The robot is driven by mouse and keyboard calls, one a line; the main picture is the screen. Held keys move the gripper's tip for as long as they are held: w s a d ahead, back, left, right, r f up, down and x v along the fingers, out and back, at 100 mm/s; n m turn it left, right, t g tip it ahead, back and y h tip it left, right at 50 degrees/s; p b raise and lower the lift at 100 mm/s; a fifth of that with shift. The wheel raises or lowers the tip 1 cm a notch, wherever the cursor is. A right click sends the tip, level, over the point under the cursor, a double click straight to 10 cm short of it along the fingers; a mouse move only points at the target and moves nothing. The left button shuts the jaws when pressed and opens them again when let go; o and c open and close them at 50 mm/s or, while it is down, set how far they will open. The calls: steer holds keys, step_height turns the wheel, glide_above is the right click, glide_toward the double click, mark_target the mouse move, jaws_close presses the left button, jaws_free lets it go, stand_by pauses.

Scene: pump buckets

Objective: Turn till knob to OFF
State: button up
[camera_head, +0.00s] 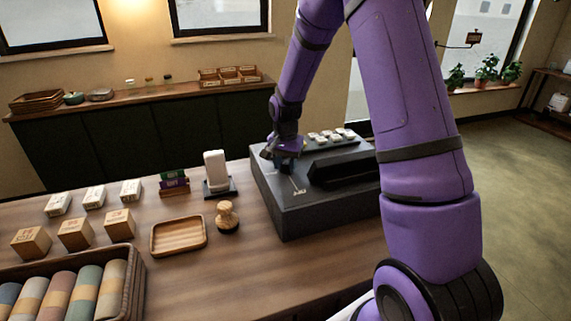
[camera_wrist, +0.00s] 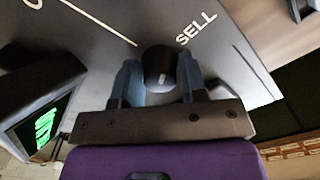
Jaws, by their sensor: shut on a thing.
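The dark till (camera_head: 290,212) stands on the wooden counter, with keys on its top. My gripper (camera_head: 284,152) reaches down onto the left part of its top. In the wrist view, the round black knob (camera_wrist: 159,62) sits between the two blue fingers of my gripper (camera_wrist: 160,82), which are shut on its sides. A short pale mark shows on the knob's near side. The word SELL (camera_wrist: 197,28) is printed to its upper right. A white line (camera_wrist: 100,22) runs to the upper left, toward a cut-off letter. No full OFF label is readable.
A card terminal (camera_head: 216,172) on a stand, a wooden stamp (camera_head: 227,216) and a wooden tray (camera_head: 178,236) stand left of the till. Small boxes and a basket (camera_head: 134,285) of rolls lie farther left. A dark screen with green marks (camera_wrist: 42,125) is left in the wrist view.

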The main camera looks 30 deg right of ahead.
mark_target(286, 162)
steer(key=n, duration=1.2)
steer(key=shift+n, duration=0.3)
stand_by(0.4)
steer(key=o, duration=0.9)
step_height(286, 162, up, 11)
steer(key=shift+f, duration=0.1)
steer(key=shift+s, duration=0.1)
stand_by(0.3)
